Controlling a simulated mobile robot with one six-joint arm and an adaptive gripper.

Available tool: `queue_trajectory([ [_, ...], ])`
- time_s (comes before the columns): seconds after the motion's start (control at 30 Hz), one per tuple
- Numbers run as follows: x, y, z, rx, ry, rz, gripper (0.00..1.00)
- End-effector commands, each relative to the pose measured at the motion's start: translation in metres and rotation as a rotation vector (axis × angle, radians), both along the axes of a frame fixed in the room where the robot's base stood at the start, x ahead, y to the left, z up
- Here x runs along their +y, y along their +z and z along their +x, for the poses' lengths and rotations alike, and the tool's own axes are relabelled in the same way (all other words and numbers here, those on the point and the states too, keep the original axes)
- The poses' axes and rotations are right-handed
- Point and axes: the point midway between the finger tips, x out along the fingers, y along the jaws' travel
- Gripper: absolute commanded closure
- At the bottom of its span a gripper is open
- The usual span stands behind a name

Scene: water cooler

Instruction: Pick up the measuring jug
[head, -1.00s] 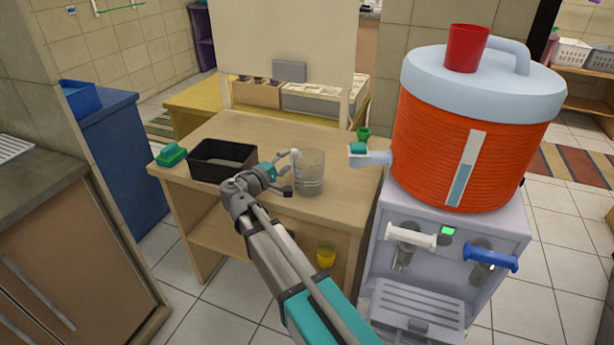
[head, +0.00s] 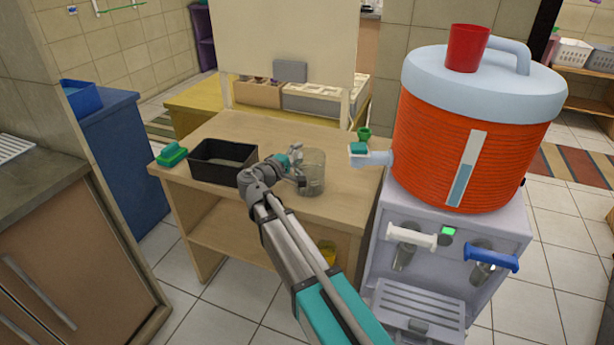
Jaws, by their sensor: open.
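The measuring jug (head: 314,172) is a clear, upright cylinder near the right side of the wooden table (head: 285,132). My gripper (head: 300,168) is at the jug's left side, its fingers open and very close to the jug's wall. One finger overlaps the jug's left edge in the picture. I cannot tell whether the fingers touch it. Part of the gripper is hidden behind my own wrist.
A black bin (head: 222,168) and a green sponge or brush (head: 172,154) are on the table's left. A small green cup (head: 364,134) stands at the back right. The orange water cooler (head: 455,130) with its teal-ended spout (head: 360,150) is close on the right.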

Motion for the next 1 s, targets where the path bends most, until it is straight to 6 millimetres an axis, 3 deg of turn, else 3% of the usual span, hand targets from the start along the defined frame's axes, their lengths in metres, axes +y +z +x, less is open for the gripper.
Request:
queue_trajectory([
  [0.53,-0.0023,0.0000,0.0008,0.000,-0.003,0.000,0.37],
  [0.87,-0.0023,0.0000,0.0007,0.000,-0.002,0.000,0.98],
  [1.0,-0.0021,-0.0001,0.0007,0.000,-0.002,0.000,1.00],
])
